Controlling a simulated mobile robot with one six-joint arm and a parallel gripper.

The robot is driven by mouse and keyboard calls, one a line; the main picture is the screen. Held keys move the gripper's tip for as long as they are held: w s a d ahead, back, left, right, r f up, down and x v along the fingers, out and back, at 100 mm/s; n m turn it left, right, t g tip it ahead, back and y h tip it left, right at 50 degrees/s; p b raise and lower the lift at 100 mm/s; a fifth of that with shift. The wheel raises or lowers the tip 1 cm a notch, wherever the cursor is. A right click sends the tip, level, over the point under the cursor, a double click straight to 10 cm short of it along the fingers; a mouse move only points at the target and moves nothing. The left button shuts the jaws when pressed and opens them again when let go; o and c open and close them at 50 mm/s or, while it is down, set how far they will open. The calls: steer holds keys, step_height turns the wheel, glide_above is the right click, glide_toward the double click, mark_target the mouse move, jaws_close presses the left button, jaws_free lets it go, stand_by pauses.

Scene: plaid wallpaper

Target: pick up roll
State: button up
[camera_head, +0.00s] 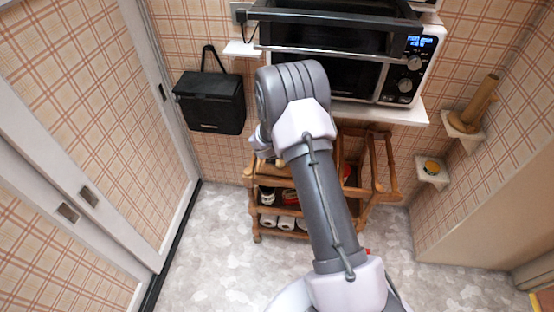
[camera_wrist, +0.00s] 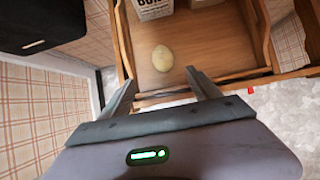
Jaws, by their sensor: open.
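A small pale yellow oval thing (camera_wrist: 163,58), which looks like a bread roll, lies on the wooden top tray (camera_wrist: 205,55) of a cart in the wrist view. My gripper (camera_wrist: 160,80) is open and empty. Its two fingers point toward the tray, with the oval thing ahead of the gap between them and apart from them. In the head view my arm hides most of the gripper and this part of the wooden cart (camera_head: 383,180). White paper rolls (camera_head: 286,222) also lie on the cart's lowest shelf in the head view.
White printed containers (camera_wrist: 153,8) stand on the tray behind the oval thing. A black box (camera_head: 210,102) hangs on the wall left of the cart. A microwave (camera_head: 402,85) sits on a shelf above it. The grey floor (camera_head: 205,255) at left is clear.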

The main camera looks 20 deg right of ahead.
steer(key=x, duration=1.1)
steer(key=b+x, duration=0.1)
steer(key=shift+w+d+f, duration=0.15)
steer(key=shift+d+f, duration=0.1)
steer(key=shift+d, duration=0.2)
steer(key=c, duration=1.4)
